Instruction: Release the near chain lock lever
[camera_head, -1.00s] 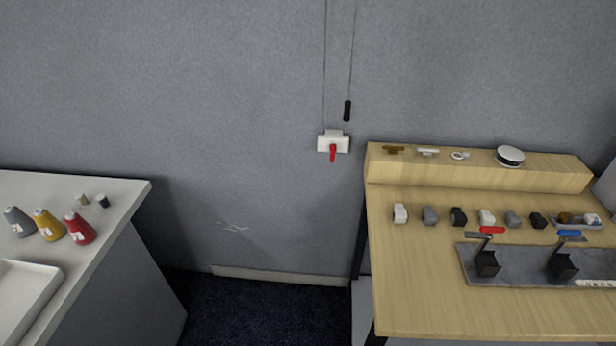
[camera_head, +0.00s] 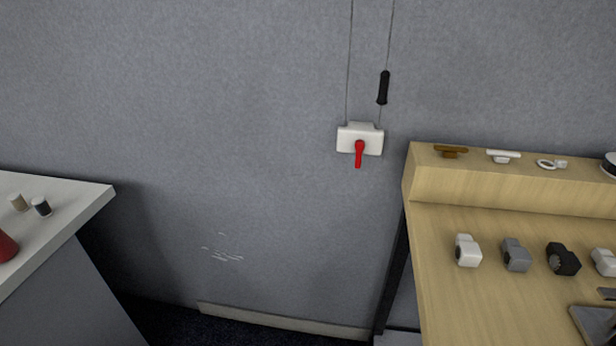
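A white chain lock box (camera_head: 347,134) is fixed on the grey wall, right of the middle in the head view. Its red lever (camera_head: 359,154) hangs pointing down from the front of the box. Two thin cords or chains run up the wall from the box. A black handle (camera_head: 383,87) hangs on the right cord, just above the box. Neither of my grippers shows in this view.
A wooden table (camera_head: 450,305) with a raised shelf (camera_head: 510,190) stands at the right, with several small blocks on it. A white-topped table (camera_head: 60,230) stands at the left, with small spools (camera_head: 40,206) and part of a red cone (camera_head: 6,246). Floor shows between them.

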